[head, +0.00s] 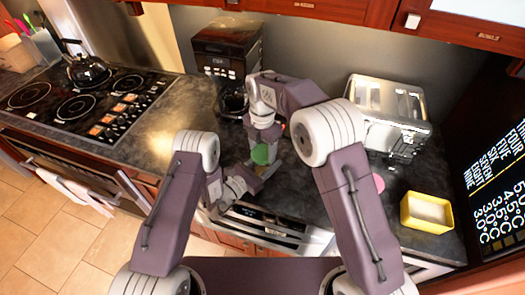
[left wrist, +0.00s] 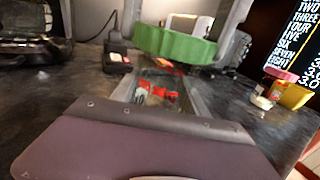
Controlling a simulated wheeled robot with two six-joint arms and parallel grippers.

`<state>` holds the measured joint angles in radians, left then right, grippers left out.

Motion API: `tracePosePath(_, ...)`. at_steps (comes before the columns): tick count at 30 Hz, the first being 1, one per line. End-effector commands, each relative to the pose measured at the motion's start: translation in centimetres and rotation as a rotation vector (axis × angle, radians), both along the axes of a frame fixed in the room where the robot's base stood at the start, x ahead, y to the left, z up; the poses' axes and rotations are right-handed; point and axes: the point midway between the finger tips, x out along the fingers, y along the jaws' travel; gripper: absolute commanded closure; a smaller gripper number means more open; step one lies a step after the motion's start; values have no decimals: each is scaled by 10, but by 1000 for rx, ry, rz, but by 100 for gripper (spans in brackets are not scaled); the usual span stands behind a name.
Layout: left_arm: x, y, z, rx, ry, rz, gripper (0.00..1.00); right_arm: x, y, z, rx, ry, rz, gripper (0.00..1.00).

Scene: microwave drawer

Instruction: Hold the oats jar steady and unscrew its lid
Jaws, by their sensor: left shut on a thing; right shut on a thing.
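The oats jar's green lid (head: 261,154) shows between my grippers above the dark counter. It also shows in the left wrist view (left wrist: 175,46), seated on top of the jar. The jar body (left wrist: 155,95) is clear with red on its label; in the head view my left gripper largely hides it. My left gripper (head: 262,171) comes in low from the left and is shut on the jar body. My right gripper (head: 263,146) reaches down from above and is shut on the lid, with a finger on either side of it in the left wrist view.
A silver toaster (head: 388,115) and a yellow container (head: 426,212) stand to the right. A pinkish-red lid (head: 378,183) is partly hidden behind my right arm. A coffee maker (head: 228,60) stands close behind. The stove with a kettle (head: 86,70) is at left.

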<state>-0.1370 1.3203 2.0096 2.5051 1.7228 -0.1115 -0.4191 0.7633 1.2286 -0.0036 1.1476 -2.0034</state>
Motion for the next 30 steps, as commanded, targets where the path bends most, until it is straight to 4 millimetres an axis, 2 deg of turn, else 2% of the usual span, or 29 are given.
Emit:
tracePosePath(17, 0, 0, 0, -1, -1, 0, 100, 0, 0, 11, 0, 0, 0, 88)
tracePosePath(24, 0, 0, 0, -1, -1, 0, 100, 1, 0, 44, 2, -3, 0, 88)
tracePosePath(30, 0, 0, 0, 0, 0, 0, 100, 0, 0, 50, 0, 0, 0, 88)
